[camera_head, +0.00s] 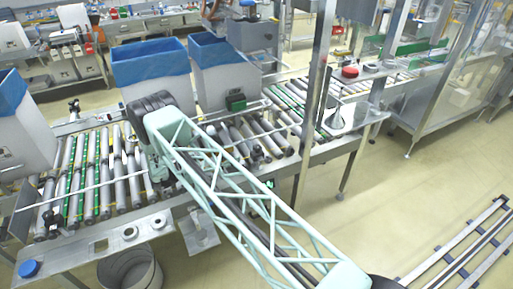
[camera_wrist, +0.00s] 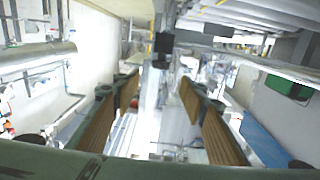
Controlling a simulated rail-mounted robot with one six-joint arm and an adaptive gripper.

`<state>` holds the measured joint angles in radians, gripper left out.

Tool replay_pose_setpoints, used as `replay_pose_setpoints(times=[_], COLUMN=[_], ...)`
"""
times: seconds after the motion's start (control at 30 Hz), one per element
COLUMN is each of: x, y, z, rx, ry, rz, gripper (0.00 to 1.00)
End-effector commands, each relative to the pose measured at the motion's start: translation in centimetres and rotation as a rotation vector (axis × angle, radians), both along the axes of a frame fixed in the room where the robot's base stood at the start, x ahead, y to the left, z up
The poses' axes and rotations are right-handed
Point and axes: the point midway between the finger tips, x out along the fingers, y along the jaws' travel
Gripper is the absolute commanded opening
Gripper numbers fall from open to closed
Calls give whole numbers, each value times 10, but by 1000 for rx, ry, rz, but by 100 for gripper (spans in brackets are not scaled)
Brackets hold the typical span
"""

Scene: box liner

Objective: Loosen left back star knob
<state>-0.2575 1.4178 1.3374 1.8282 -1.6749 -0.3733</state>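My gripper (camera_wrist: 158,95) is open in the wrist view, with brown ribbed pads on both fingers and a clear gap between them. I see nothing held. A small dark knob-like part (camera_head: 74,104) stands at the back left of the roller conveyor in the head view, and another (camera_head: 53,217) is at its front left; both are too small to show a star shape. A black block-like part (camera_wrist: 162,42) shows beyond the fingertips in the wrist view; I cannot tell whether it is a knob.
The roller conveyor (camera_head: 105,200) runs from the left to the back right. White boxes with blue liners (camera_head: 150,52) stand along it. A steel post (camera_head: 318,95) rises right of my arm. A blue cap (camera_head: 29,268) is at the front left.

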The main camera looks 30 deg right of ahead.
Motion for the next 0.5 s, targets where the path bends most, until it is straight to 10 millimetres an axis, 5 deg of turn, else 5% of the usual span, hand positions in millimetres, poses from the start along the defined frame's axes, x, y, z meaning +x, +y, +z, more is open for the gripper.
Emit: replay_pose_setpoints(times=[0.5], x=[0], y=[-12], z=[0], rx=[1], ry=[0], rz=[-1], gripper=[39])
